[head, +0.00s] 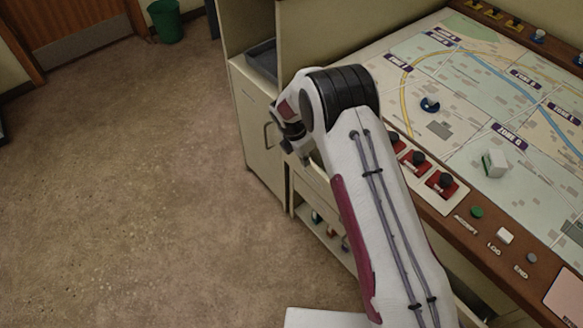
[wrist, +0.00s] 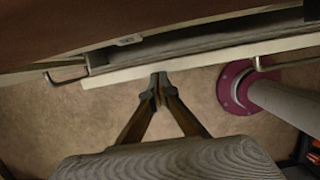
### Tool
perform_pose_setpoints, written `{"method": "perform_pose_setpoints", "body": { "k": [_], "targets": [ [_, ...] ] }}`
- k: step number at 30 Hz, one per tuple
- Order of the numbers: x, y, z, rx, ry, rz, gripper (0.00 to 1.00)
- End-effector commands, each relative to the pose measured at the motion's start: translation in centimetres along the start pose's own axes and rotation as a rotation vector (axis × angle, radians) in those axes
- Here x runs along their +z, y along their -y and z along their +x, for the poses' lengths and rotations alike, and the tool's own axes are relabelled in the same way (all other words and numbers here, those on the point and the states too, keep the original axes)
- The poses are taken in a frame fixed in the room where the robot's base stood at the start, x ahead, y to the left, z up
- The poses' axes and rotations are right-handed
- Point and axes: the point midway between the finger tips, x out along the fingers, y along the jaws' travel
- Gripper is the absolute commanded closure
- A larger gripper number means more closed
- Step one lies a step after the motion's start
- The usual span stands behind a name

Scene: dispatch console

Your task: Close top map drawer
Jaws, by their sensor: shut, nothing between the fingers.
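A dark gap with grey inside shows between this front and the brown console edge, so the drawer stands partly open. In the head view my arm hides most of the drawer area, and the fingertips are not clear there.
The console top carries a zone map (head: 470,85), red switches (head: 417,160) and a white block (head: 494,163). A cream cabinet (head: 262,150) with a handle stands left of my arm. A low shelf (head: 330,238) holds small items. The brown floor (head: 130,200) at left is clear.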

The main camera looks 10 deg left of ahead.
Motion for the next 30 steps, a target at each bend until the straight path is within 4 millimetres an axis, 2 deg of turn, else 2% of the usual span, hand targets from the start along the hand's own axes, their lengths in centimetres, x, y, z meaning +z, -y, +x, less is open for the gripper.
{"method": "perform_pose_setpoints", "body": {
  "k": [4,17,23,30],
  "targets": [
    [1.1,0.3,0.5,-0.006,-0.002,0.0,1.0],
    [1.0,0.3,0.6,-0.008,-0.004,-0.002,1.0],
    [0.1,0.3,0.4,-0.008,-0.004,-0.004,1.0],
    [-2.4,0.1,-0.5,-0.003,-0.001,-0.005,1.0]
  ]
}}
